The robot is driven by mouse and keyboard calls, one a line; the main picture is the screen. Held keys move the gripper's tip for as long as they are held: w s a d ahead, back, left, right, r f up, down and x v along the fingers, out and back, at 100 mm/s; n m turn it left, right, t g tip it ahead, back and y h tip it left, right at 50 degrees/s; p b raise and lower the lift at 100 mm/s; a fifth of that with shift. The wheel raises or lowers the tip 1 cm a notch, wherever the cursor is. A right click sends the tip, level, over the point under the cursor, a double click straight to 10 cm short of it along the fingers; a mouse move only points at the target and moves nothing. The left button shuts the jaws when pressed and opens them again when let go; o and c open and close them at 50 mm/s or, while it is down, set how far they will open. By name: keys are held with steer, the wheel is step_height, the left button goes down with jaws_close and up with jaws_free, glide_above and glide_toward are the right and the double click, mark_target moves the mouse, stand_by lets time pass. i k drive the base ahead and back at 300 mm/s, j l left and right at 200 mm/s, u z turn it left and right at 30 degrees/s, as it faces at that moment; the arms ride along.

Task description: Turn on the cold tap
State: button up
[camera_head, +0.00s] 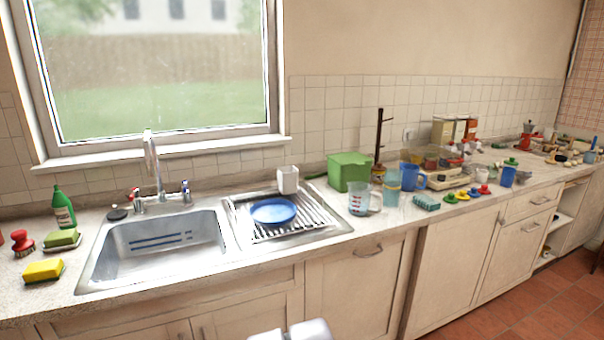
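The sink tap (153,165) has a tall chrome spout and stands behind the metal basin, under the window. Its cold tap handle (186,190) has a blue mark and sits to the right of the spout. The hot tap handle (136,197) has a red mark and sits to the left. No water stream is visible from the spout. A white rounded part of my arm shows at the bottom edge, in front of the cupboards and well away from the tap. My gripper cannot be made out.
A green bottle (63,207) and sponges (43,270) stand left. Mugs and a green box (349,171) crowd the right counter.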

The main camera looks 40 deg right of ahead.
mark_target(184, 184)
steer(key=z, duration=0.45)
steer(key=i+j+z, duration=0.1)
steer(key=i+j, duration=0.15)
steer(key=i, duration=0.3)
steer(key=i+j+z, duration=0.1)
steer(key=i+j, duration=0.2)
steer(key=i, duration=0.2)
